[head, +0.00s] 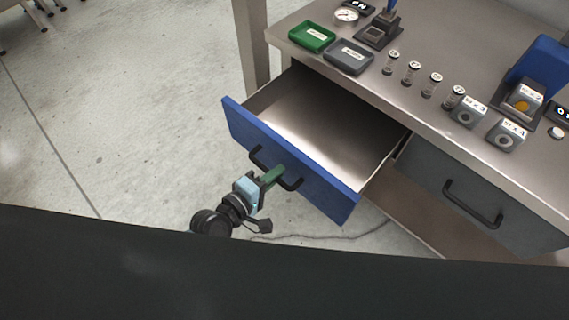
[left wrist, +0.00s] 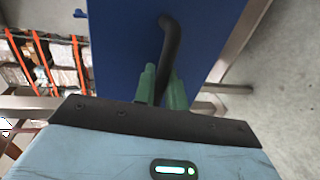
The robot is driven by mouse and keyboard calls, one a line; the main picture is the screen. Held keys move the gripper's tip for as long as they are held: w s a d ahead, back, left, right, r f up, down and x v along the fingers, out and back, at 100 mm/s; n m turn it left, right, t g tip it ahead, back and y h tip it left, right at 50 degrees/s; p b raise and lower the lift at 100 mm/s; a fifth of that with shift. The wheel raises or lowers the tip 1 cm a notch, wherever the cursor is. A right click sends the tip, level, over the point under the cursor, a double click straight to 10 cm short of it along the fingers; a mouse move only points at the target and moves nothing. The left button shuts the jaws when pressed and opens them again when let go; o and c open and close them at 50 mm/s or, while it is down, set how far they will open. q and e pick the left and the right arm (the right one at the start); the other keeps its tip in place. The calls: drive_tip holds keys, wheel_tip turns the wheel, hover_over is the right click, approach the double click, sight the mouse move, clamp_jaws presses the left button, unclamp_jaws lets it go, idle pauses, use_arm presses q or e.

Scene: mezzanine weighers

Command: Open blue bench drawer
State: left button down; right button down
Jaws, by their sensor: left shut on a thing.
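The blue bench drawer (head: 285,158) stands pulled well out from under the bench in the head view, and its bare metal inside is empty. Its black handle (head: 256,158) runs along the blue front. My left gripper (head: 272,176) is shut on this handle, near its middle, from the front. In the left wrist view the green fingers (left wrist: 162,88) stand on either side of the black handle (left wrist: 171,45), with the blue front behind. My right gripper is in neither view.
The grey drawer (head: 470,190) to the right is closed. The bench top (head: 390,95) carries a green tray (head: 311,37), a grey tray (head: 348,57), several small vials and labelled grey blocks (head: 506,135). The floor (head: 130,110) to the left is clear.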

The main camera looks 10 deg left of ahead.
use_arm(q)
drive_tip(key=shift+f+v, duration=0.15)
drive_tip(key=shift+v, duration=0.6)
drive_tip(key=shift+f+v, duration=0.15)
drive_tip(key=shift+v, duration=0.6)
drive_tip(key=shift+a, duration=0.1)
drive_tip(key=c, duration=1.6)
unclamp_jaws()
drive_tip(key=shift+o, duration=0.2)
drive_tip(key=v, duration=0.8)
